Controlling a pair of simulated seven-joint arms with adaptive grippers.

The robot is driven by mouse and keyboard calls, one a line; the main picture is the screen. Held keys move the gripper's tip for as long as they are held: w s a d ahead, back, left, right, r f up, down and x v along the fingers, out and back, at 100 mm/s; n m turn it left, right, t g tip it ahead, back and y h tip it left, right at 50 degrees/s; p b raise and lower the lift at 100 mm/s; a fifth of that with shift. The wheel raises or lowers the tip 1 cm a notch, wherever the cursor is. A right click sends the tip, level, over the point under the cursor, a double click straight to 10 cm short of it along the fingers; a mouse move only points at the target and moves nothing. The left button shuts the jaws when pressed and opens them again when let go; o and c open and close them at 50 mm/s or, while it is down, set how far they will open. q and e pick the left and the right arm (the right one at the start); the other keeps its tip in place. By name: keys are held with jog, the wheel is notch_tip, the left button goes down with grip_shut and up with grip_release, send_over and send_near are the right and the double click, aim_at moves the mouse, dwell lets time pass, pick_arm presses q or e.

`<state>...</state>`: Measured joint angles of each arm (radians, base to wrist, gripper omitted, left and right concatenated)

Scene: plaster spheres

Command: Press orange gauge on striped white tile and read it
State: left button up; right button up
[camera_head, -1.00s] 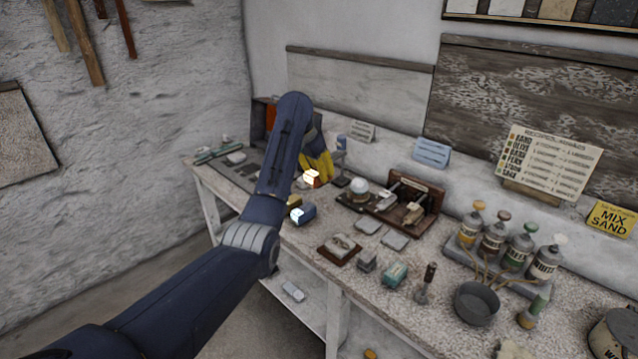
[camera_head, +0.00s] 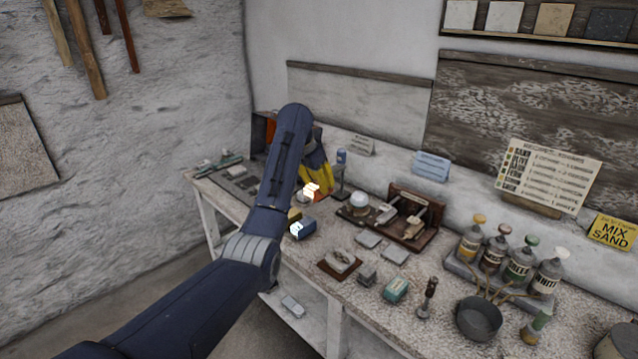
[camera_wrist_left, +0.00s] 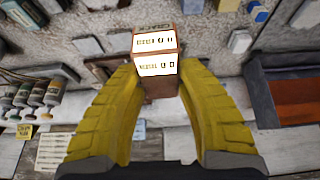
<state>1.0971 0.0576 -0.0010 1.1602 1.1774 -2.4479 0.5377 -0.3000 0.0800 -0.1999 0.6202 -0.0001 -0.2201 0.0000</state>
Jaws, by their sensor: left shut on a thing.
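My left gripper (camera_head: 313,180), with yellow fingers, is over the back left part of the bench, partly hidden behind its own arm in the head view. It is shut on the orange gauge (camera_head: 311,191), a small box with a bright lit face. In the left wrist view the gauge (camera_wrist_left: 155,52) sits between the fingertips of the gripper (camera_wrist_left: 160,75), its lit panels showing characters too small to read surely. Several pale tiles lie on the bench, such as one tile (camera_head: 368,239); I cannot make out which is striped. Whether the gauge touches a tile is unclear. My right gripper is out of view.
Bottles (camera_head: 520,255) and a dark bowl (camera_head: 479,318) fill the bench's right part. The wall closes off the back.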

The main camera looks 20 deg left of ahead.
pick_arm(q)
jog(key=shift+s+d+f, duration=1.25)
jog(key=shift+d+f, duration=0.25)
jog(key=shift+f, duration=1.05)
jog(key=shift+s+d+f, duration=1.25)
jog(key=shift+d+f, duration=0.25)
jog(key=shift+f, duration=1.1)
jog(key=shift+s+d+f, duration=1.25)
jog(key=shift+d+f, duration=0.25)
jog(key=shift+f, duration=1.05)
jog(key=shift+f, duration=0.6)
notch_tip(320, 180, up, 7)
jog(key=shift+r, duration=0.15)
